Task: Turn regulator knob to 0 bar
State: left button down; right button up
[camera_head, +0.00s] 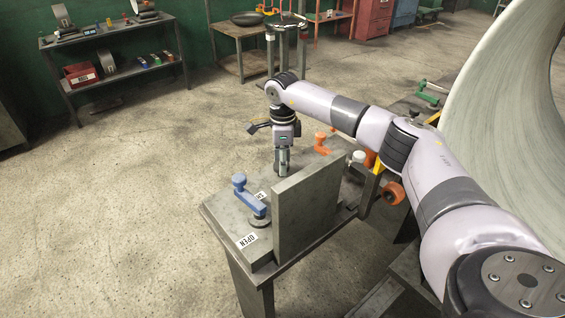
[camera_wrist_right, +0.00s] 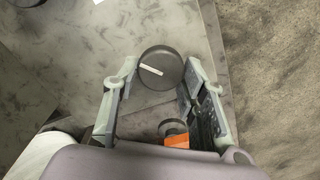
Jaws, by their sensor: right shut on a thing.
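The regulator knob (camera_wrist_right: 158,62) is a dark round disc with a short white mark, seen from above in the right wrist view. The mark is tilted, running from upper left to lower right. My right gripper (camera_wrist_right: 161,74) has its two fingers on either side of the knob and is shut on it. In the head view, my right gripper (camera_head: 283,162) points straight down at the metal bench, and it hides the knob there. No pressure scale is readable. My left gripper is not in view.
A blue valve handle (camera_head: 248,196) stands near an OPEN label (camera_head: 247,240) on the bench (camera_head: 222,222). An orange handle (camera_head: 322,143) is close behind my right gripper. An upright metal plate (camera_head: 306,207) rises beside it. The floor at left is clear.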

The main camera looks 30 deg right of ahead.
jog(key=shift+r+n, duration=0.1)
jog(key=shift+n, duration=0.4)
jog(key=o, duration=1.2)
jog(key=shift+c, duration=0.2)
jog(key=shift+r, duration=0.15)
notch_tip(320, 180, up, 12)
jog(key=shift+f, duration=0.2)
jog(key=shift+r, duration=0.1)
